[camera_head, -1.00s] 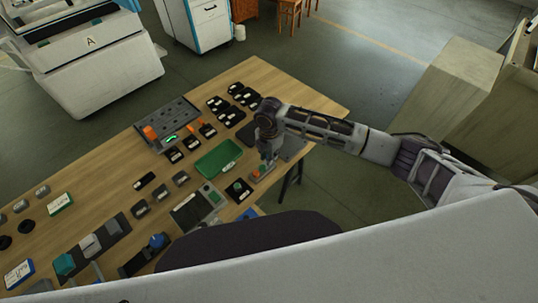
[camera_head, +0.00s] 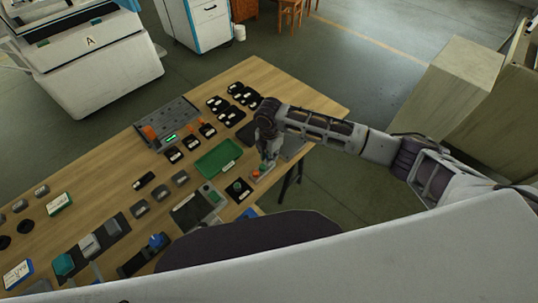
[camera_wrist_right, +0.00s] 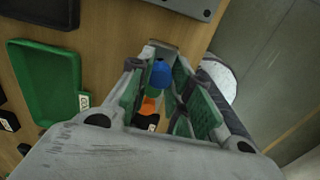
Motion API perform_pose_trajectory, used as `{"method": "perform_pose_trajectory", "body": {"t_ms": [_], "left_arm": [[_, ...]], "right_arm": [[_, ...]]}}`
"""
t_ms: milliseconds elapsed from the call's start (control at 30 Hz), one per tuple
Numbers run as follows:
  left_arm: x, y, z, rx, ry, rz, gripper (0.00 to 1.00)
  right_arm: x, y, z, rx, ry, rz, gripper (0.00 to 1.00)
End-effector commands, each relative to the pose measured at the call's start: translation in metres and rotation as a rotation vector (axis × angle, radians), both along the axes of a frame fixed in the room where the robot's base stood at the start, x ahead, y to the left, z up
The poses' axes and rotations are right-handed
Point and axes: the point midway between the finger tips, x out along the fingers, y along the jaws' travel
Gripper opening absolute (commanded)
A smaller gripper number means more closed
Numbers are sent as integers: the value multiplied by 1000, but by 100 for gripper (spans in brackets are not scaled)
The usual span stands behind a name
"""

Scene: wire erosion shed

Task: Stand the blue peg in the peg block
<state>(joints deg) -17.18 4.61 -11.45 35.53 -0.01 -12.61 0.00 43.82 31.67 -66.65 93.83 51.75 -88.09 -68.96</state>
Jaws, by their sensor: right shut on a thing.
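My right gripper (camera_head: 265,158) is over the near right edge of the wooden table, pointing down at a small grey peg block (camera_head: 262,172). In the right wrist view its fingers (camera_wrist_right: 165,88) are closed around the blue peg (camera_wrist_right: 160,73), whose rounded blue top shows between the pads. An orange peg (camera_wrist_right: 149,105) shows beside the blue one, and an orange top (camera_head: 256,172) shows at the block in the head view. The lower end of the blue peg is hidden, so I cannot tell whether it is in a hole. My left gripper is not in view.
A green tray (camera_head: 218,158) lies left of the block. A small dark stand with a green knob (camera_head: 238,187) is close by on the near side. A grey tray (camera_head: 170,118) and several black labelled boxes stand farther back. Bare wood (camera_head: 130,160) lies at the left.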

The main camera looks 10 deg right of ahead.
Motion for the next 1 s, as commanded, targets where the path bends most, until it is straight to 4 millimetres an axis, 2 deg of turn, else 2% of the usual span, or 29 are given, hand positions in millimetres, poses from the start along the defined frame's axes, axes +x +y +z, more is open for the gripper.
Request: {"method": "perform_pose_trajectory", "body": {"t_ms": [1000], "left_arm": [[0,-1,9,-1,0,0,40]], "right_arm": [[0,1,0,0,0,0,5]]}}
